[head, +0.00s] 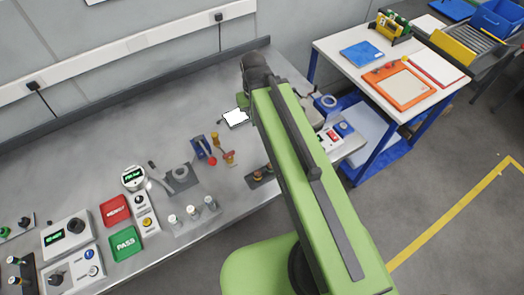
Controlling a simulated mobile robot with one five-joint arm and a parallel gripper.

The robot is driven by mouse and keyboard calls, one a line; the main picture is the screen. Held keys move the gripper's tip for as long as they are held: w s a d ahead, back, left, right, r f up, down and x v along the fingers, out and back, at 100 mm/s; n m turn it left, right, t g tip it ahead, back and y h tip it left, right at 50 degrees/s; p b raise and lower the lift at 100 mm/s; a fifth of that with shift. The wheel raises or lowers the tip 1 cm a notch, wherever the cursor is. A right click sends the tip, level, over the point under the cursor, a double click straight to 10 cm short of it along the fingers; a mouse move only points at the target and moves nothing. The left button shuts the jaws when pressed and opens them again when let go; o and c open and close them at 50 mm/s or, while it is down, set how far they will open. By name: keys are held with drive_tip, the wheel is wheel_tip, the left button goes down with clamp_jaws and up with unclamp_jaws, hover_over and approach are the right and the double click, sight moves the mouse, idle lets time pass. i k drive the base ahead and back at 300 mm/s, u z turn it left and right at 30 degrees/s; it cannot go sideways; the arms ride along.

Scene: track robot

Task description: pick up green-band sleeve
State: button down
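Three small pale cylinders stand in a row on a grey holder (195,222) near the bench's front edge: a left one (172,219), a middle one (191,212) and a right one (210,203). They may be the sleeves, but they are too small to tell band colours, so I cannot single out a green-band sleeve. My green arm crosses the right half of the view, its dark joint above the back of the bench. My gripper does not show; the arm hides what lies behind it.
On the grey bench (100,125) are a red tray (115,211), a green PASS tray (124,243), a control box (66,235) and red-and-yellow tools (223,152). A white table (340,45) with an orange-framed board (400,88) stands right. The bench's back left is clear.

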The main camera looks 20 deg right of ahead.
sight(270, 170)
drive_tip(key=u, duration=0.05)
drive_tip(key=i, duration=0.1)
drive_tip(key=z, duration=0.35)
drive_tip(key=k, duration=1.45)
drive_tip(key=u, duration=1.45)
drive_tip(key=i, duration=1)
drive_tip(key=z, duration=0.1)
